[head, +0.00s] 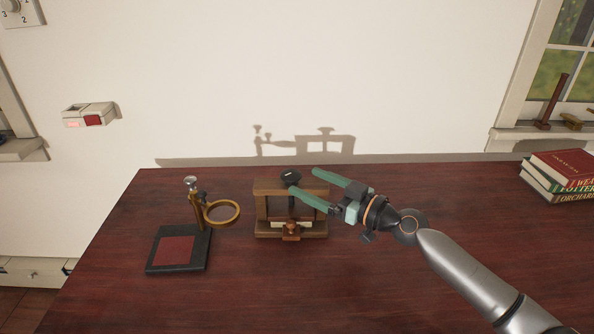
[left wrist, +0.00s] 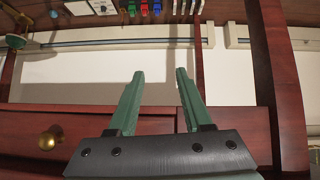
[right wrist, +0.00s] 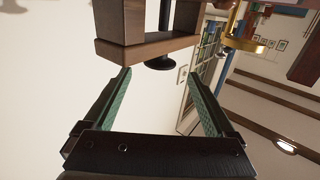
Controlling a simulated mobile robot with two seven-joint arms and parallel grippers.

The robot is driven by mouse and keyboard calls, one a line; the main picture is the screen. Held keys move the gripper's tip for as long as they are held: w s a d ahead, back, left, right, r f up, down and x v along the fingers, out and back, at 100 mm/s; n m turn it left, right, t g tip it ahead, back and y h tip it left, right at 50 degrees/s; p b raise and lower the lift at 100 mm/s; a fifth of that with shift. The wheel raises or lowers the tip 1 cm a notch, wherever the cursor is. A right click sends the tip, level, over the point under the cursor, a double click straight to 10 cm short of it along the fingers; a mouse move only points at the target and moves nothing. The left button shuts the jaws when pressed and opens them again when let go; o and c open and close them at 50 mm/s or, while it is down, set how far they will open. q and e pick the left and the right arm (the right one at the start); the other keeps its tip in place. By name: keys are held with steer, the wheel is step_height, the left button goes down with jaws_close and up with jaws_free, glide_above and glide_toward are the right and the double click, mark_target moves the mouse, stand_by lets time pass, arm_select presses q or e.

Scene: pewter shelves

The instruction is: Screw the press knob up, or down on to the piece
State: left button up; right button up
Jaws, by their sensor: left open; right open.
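The press (head: 264,187) is a brown wooden frame standing on the dark red table. Its black knob (head: 291,177) sits above the top beam, on a dark screw running down through the frame. A pale piece with a small brown block (head: 291,231) is low in the frame. My right gripper (head: 304,181) is open and empty, its green fingers reaching in from the right close to the knob. In the right wrist view the knob (right wrist: 160,64) shows beyond the fingertips, not between them; contact is not visible. My left gripper (left wrist: 160,74) is open and empty, away from the press.
Left of the press stands a brass ring (head: 237,218) on a post, with a dark base and red pad (head: 172,250). Stacked books (head: 560,175) lie at the far right. A wall (head: 230,80) stands behind.

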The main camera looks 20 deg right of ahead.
mark_target(297, 180)
steer(key=shift+p+x, duration=0.3)
steer(key=shift+x, duration=1.95)
arm_select(q)
steer(key=shift+d+r, duration=0.1)
steer(key=shift+r, duration=0.2)
